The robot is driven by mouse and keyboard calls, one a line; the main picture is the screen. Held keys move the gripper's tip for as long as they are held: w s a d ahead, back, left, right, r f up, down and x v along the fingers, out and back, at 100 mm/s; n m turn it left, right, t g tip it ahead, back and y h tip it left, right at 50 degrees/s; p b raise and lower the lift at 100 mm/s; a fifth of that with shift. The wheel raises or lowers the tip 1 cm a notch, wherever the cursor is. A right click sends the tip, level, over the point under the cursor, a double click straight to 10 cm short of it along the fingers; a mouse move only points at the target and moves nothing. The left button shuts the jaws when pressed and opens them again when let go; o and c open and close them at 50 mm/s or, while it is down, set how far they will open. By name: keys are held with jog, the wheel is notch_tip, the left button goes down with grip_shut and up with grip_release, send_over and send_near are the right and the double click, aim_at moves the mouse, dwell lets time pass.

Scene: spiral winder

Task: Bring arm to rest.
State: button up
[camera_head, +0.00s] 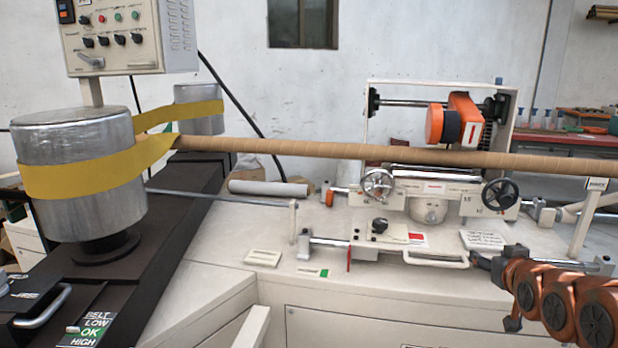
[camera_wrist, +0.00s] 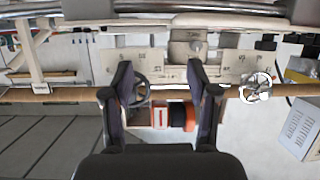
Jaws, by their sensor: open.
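My gripper (camera_wrist: 160,78) shows in the wrist view, where its two dark fingers stand well apart. No object is held between them. Behind the gap are the cream machine front and the brown paper tube (camera_wrist: 70,96), which runs across the picture. The wrist picture is upside down compared with the head view. There the long brown tube (camera_head: 300,149) runs from the yellow belt (camera_head: 85,176) to the right edge.
The winder's cream bed (camera_head: 225,249) fills the middle. Handwheels (camera_head: 379,185) and an orange cutting unit (camera_head: 464,118) stand along the tube. A metal drum (camera_head: 75,134) stands at left, below a control panel (camera_head: 112,38). The machine stands close in front of my gripper.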

jog(key=s+a+f+n+g+y, duration=0.1)
jog(key=s+a+f+g+y, duration=0.1)
jog(key=s+a+f+g, duration=0.95)
jog(key=s+a, duration=0.25)
jog(key=s, duration=0.4)
jog(key=s+a+f+g+y, duration=0.1)
jog(key=s+a+g, duration=0.25)
jog(key=s, duration=0.45)
jog(key=s+a+f+g, duration=0.1)
jog(key=s+a, duration=0.4)
jog(key=s, duration=0.4)
jog(key=s+p+v, duration=0.2)
jog(key=p+v, duration=0.7)
jog(key=s+p+v, duration=0.2)
jog(key=p+v, duration=0.7)
jog(key=v, duration=0.1)
jog(key=shift+w+r+n+t+p, duration=0.3)
jog(key=shift+w+r+n+p, duration=0.1)
jog(key=shift+r, duration=0.1)
jog(key=shift+c, duration=0.3)
jog(key=shift+c, duration=1)
jog(key=shift+d, duration=0.2)
jog(key=shift+c, duration=0.4)
